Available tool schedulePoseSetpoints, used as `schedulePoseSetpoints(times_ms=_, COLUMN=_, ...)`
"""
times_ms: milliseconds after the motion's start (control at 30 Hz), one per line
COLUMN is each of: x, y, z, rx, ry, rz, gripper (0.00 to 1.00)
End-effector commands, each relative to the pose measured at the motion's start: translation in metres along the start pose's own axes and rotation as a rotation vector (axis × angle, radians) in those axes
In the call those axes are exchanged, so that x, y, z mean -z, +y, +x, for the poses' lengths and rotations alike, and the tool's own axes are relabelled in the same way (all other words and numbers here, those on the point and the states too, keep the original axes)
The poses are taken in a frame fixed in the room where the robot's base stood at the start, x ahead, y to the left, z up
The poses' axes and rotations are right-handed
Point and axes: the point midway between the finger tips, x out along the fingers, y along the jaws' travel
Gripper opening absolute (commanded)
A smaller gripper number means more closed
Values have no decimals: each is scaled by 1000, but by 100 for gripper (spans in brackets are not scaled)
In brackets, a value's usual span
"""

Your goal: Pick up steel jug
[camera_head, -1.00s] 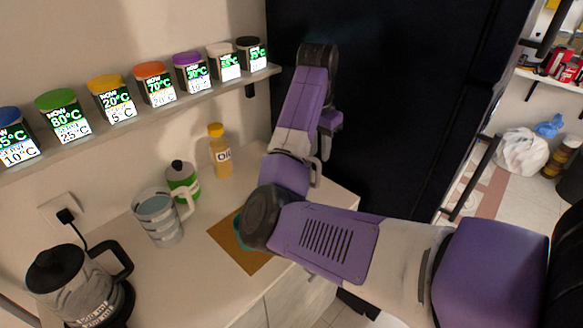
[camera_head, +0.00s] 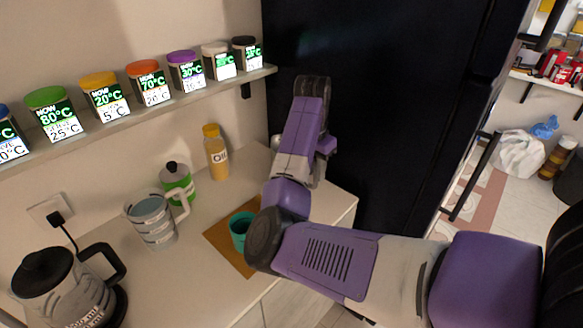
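A grey, banded jug (camera_head: 155,222) with a large pale handle on its right stands upright on the counter (camera_head: 185,265), left of the brown mat. It looks like the steel jug, though its material is hard to tell. My arm (camera_head: 325,255) reaches in from the right, bends beside the mat and rises in front of the dark fridge. The arm is well right of the jug and apart from it. I cannot make out my gripper's fingers.
A teal cup (camera_head: 240,228) stands on the brown mat (camera_head: 222,240). A black-lidded kettle (camera_head: 62,292) is left of the jug; a green bottle (camera_head: 177,183) and oil bottle (camera_head: 216,155) stand behind it. Several spice jars line the shelf (camera_head: 150,118) above. A dark fridge (camera_head: 390,100) stands right.

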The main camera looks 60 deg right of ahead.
Motion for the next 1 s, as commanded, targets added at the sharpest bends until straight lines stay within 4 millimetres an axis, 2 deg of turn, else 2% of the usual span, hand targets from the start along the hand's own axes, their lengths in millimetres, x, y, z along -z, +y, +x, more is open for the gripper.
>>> schedulePoseSetpoints(times_ms=200, x=0, y=0, z=23, rx=1, ry=0, rz=-1, gripper=27)
schedulePoseSetpoints(times_ms=467, x=0, y=0, z=26, rx=2, ry=1, rz=-1, gripper=27)
schedulePoseSetpoints(times_ms=600, x=0, y=0, z=26, rx=1, ry=1, rz=-1, gripper=0)
schedulePoseSetpoints(times_ms=1000, x=0, y=0, z=25, rx=1, ry=1, rz=0, gripper=0)
